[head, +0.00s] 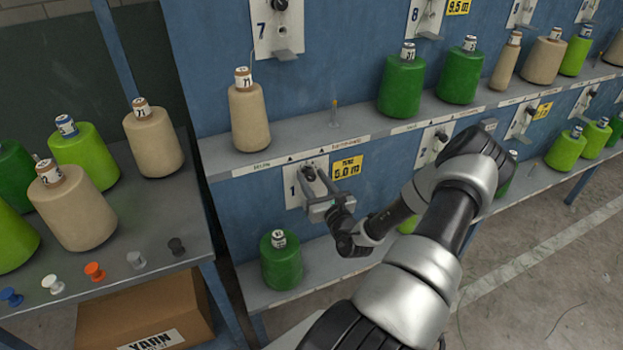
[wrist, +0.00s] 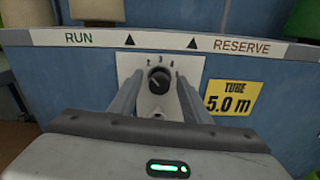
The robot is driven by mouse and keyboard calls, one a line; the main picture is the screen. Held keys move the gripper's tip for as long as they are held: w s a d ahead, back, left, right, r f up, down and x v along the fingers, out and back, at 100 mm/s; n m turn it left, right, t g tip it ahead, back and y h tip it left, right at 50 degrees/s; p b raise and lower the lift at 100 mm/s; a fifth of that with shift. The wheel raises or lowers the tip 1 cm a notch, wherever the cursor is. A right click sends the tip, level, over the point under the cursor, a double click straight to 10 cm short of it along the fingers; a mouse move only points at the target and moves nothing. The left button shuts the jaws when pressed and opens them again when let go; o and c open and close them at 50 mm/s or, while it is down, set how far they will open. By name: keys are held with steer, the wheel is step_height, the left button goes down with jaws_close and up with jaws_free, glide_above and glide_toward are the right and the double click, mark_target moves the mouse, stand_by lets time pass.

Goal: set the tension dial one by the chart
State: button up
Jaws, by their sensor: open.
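Tension dial one is a black round knob (wrist: 158,80) on a white plate with numbers around its top, of which 2, 3 and 4 are readable. In the head view its plate (head: 291,193) bears a "1" on the blue panel below the shelf. My gripper (head: 316,190) is in front of it. In the wrist view my open gripper (wrist: 157,88) has one finger on each side of the knob, with gaps showing. The knob has a light pointer mark, but its exact setting is too small to tell. I see no chart in either view.
A yellow card (wrist: 233,97) reading "TUBE 5.0 m" is right of the dial. The shelf edge (wrist: 90,39) with "RUN" and "RESERVE" runs just above. A green cone (head: 281,262) stands below. Colored pegs (head: 95,271) and several cones occupy the left table.

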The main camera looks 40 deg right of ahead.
steer(key=shift+w+d, duration=0.1)
steer(key=shift+w, duration=0.45)
steer(key=c, duration=1.1)
steer(key=shift+o, duration=0.2)
steer(key=shift+r+m+p, duration=0.1)
steer(key=shift+m+p, duration=0.2)
steer(key=m+p, duration=0.2)
steer(key=shift+m, duration=0.3)
steer(key=shift+m+p, duration=0.9)
steer(key=shift+m, duration=1.3)
